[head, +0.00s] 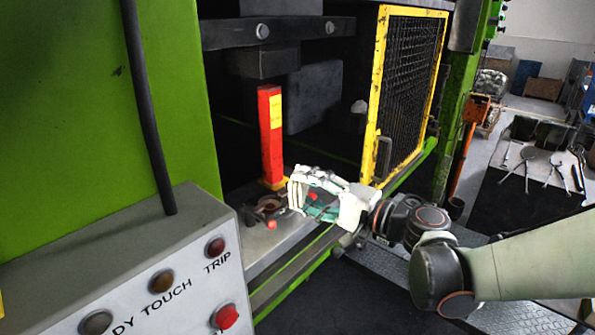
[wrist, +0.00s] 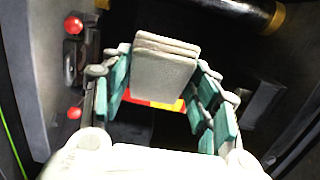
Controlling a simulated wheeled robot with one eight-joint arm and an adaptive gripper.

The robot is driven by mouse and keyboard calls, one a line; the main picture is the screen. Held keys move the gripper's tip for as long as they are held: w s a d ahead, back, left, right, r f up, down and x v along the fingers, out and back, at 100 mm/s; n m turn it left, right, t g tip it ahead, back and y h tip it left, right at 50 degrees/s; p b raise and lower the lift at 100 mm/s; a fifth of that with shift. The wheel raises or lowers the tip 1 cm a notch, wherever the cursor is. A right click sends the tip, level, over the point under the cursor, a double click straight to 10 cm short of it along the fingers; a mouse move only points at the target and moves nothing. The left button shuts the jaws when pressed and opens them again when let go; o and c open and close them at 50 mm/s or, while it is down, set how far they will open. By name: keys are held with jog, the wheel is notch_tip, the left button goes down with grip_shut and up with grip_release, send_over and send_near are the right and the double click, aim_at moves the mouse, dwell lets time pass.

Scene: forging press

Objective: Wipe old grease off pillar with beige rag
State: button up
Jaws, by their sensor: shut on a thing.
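My gripper (head: 308,194) has white fingers and teal pads and reaches into the press opening, in front of the red post. In the wrist view, my gripper (wrist: 164,72) is shut on the beige rag (wrist: 165,68), a folded, layered pad between the fingertips. I cannot make the rag out clearly in the head view. A dark, shiny cylinder with brass-coloured ends, which looks like the pillar (wrist: 235,9), crosses the top of the wrist view. The rag appears apart from it. I cannot pick out this pillar in the head view.
A red post (head: 269,140) with a yellow label stands on the press bed. A yellow-framed mesh guard (head: 411,85) stands to the right. A grey control box (head: 130,270) is at front left. In the wrist view, red knobs (wrist: 73,25) are at left.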

jog(key=shift+w+a+r, duration=0.15)
jog(key=shift+a+r, duration=0.05)
jog(key=shift+r, duration=0.45)
jog(key=w+a+f+b, duration=0.1)
jog(key=w+a+f, duration=0.1)
jog(key=a, duration=0.9)
jog(key=w+a+f+b, duration=0.1)
jog(key=w+a, duration=0.2)
jog(key=a, duration=0.9)
jog(key=shift+w+f, duration=0.2)
jog(key=shift+f, duration=0.2)
jog(key=shift+w+a+b, duration=0.1)
jog(key=shift+a+b, duration=0.25)
jog(key=shift+a, duration=0.35)
dwell(0.4)
jog(key=shift+r, duration=0.15)
jog(key=shift+r, duration=0.35)
jog(key=shift+f, duration=0.1)
